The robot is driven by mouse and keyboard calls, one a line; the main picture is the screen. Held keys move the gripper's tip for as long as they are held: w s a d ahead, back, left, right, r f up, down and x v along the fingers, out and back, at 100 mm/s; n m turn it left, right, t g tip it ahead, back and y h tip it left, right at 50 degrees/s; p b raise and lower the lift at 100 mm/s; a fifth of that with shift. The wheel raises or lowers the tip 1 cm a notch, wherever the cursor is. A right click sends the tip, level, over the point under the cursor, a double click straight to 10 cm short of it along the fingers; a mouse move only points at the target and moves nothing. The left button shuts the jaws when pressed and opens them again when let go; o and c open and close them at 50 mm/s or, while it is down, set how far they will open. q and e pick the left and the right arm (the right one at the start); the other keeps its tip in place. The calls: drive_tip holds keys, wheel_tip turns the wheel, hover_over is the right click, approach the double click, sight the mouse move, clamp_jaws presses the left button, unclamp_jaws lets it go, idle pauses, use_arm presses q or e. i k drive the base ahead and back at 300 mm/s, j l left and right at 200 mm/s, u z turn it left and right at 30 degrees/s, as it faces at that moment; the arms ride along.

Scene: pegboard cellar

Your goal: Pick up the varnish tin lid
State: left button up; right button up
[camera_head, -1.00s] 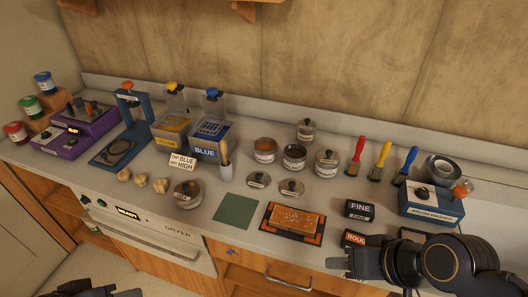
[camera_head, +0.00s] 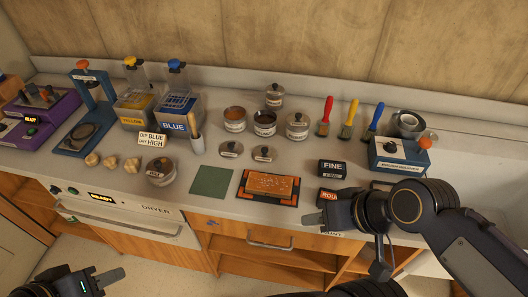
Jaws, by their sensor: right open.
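Two loose round metal lids with dark knobs lie flat on the bench: the left lid (camera_head: 231,149) and the right lid (camera_head: 263,154). I cannot read which is the varnish tin lid. Behind them stand two open tins, one with amber contents (camera_head: 235,119) and one with dark contents (camera_head: 265,123). My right gripper (camera_head: 314,219) is open and empty at the bench's front edge, right of and nearer than the lids. My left gripper (camera_head: 112,277) is low at the bottom left, away from the bench top; its jaw opening is unclear.
Lidded tins (camera_head: 297,125) stand beside and behind the open ones. A green mat (camera_head: 211,181) and an orange-framed tray with a wooden block (camera_head: 272,185) lie in front of the lids. FINE (camera_head: 331,170) and ROUGH (camera_head: 328,196) blocks sit near my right gripper. Brushes (camera_head: 348,120) stand behind.

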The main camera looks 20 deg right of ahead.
sight(262, 154)
drive_tip(key=i+j+z, duration=0.65)
drive_tip(key=j+z, duration=0.15)
drive_tip(key=z, duration=0.15)
